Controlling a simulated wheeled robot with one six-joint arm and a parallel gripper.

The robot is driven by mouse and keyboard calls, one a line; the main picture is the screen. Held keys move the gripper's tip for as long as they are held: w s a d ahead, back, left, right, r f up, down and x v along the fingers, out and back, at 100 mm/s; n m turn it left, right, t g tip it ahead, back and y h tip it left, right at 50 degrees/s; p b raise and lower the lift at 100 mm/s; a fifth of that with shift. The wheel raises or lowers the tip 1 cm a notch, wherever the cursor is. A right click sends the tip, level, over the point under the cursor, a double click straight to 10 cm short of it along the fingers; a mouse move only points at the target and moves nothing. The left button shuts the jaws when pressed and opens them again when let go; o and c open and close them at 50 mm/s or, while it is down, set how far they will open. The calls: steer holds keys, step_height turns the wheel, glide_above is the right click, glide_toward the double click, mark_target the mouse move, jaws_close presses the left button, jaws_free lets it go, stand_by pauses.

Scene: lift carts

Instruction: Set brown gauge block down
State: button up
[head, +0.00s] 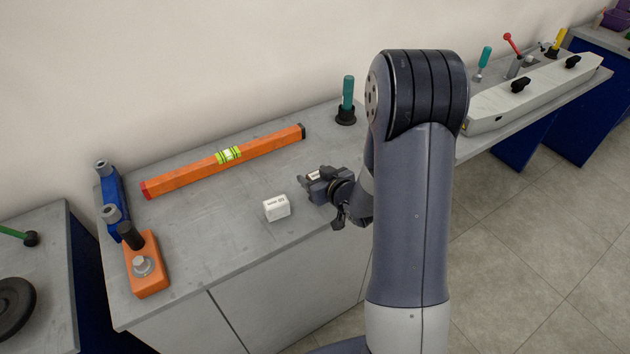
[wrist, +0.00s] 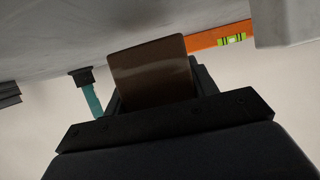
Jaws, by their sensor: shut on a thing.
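The brown gauge block (wrist: 150,68) is a flat brown slab between the jaws of my gripper (wrist: 155,95) in the wrist view. My gripper is shut on it. In the head view my gripper (head: 313,184) is low over the right front part of the grey worktop (head: 215,235), to the right of a white block (head: 276,208). The brown block cannot be made out clearly there, and I cannot tell whether it touches the worktop.
An orange spirit level (head: 225,160) lies behind my gripper. A teal-handled tool (head: 348,94) stands in a black holder at the back. An orange block with a knob (head: 147,265) and a blue fixture (head: 112,200) are at the left.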

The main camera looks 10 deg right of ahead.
steer(key=shift+f, duration=0.9)
steer(key=shift+f, duration=0.2)
steer(key=o, duration=1.2)
